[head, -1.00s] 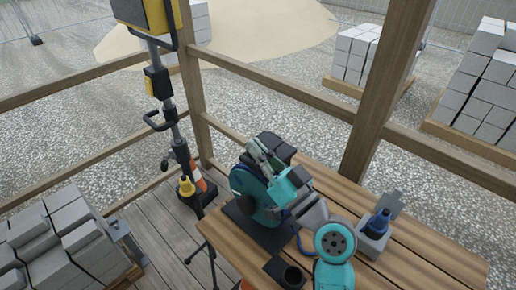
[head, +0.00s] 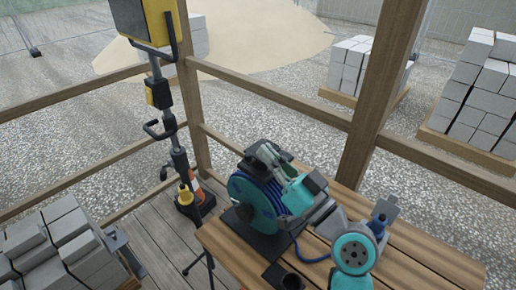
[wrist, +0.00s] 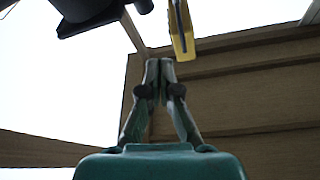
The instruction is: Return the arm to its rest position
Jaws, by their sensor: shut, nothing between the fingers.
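My gripper (head: 264,152) shows in the head view at the end of my teal and grey arm, over the wooden workbench (head: 425,255). In the picture it overlaps the top of a teal and blue round machine (head: 247,198) on a black base. I cannot tell how much room lies between them. In the wrist view my gripper (wrist: 165,64) points up the picture, its two grey-green fingers together at the tips with nothing between them. Wooden boards stand behind the fingers there.
A light mast (head: 160,92) with a yellow head stands left of the bench. A wooden post (head: 372,100) and rails close the far side. Grey blocks (head: 70,225) are stacked lower left.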

